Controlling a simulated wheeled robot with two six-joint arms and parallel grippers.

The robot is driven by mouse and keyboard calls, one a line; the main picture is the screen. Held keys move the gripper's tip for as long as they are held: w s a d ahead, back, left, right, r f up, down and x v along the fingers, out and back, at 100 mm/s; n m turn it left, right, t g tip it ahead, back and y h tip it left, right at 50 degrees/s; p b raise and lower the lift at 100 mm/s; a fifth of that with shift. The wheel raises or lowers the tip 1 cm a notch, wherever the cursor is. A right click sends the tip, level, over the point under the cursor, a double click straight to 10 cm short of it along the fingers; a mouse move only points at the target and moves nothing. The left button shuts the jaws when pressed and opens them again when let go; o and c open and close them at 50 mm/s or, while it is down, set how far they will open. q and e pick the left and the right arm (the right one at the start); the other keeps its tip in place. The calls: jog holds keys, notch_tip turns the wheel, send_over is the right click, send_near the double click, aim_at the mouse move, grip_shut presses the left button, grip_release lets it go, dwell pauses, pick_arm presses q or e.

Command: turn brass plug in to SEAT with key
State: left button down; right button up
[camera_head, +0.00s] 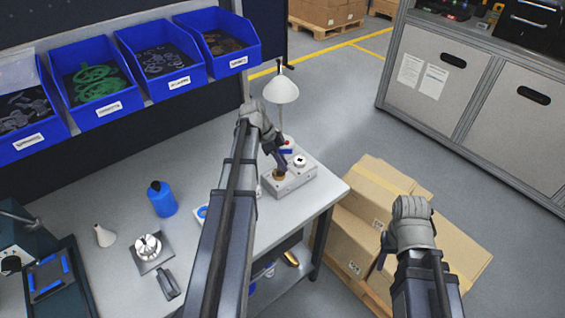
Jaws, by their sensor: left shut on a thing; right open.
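A grey metal housing (303,181) sits near the right end of the workbench, with a brass plug (280,177) in its top face. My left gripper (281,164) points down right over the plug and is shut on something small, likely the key. The key itself is mostly hidden by the fingers, and I cannot tell how far it sits in the plug. The SEAT marking is too small to read. A white round fitting with a dark mark (300,160) is on the housing beside the plug. My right gripper (382,254) is open, away from the bench, above the cardboard boxes.
A white lamp (282,90) stands behind the housing. Blue bins (92,85) hang along the back. A blue bottle (162,201), a white cone-shaped item (105,236) and a plate with a metal part (150,250) stand at left. Cardboard boxes (365,225) are right of the bench (330,187).

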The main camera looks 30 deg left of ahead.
pick_arm(q)
jog(key=shift+m+g, duration=0.5)
jog(key=shift+m, duration=0.6)
jog(key=shift+a, duration=0.1)
jog(key=shift+w+m, duration=0.15)
jog(key=shift+m, duration=0.25)
jog(key=c, duration=0.7)
grip_release()
jog(key=p+v, duration=0.7)
jog(key=shift+a+r, duration=0.25)
jog(key=shift+r, duration=0.1)
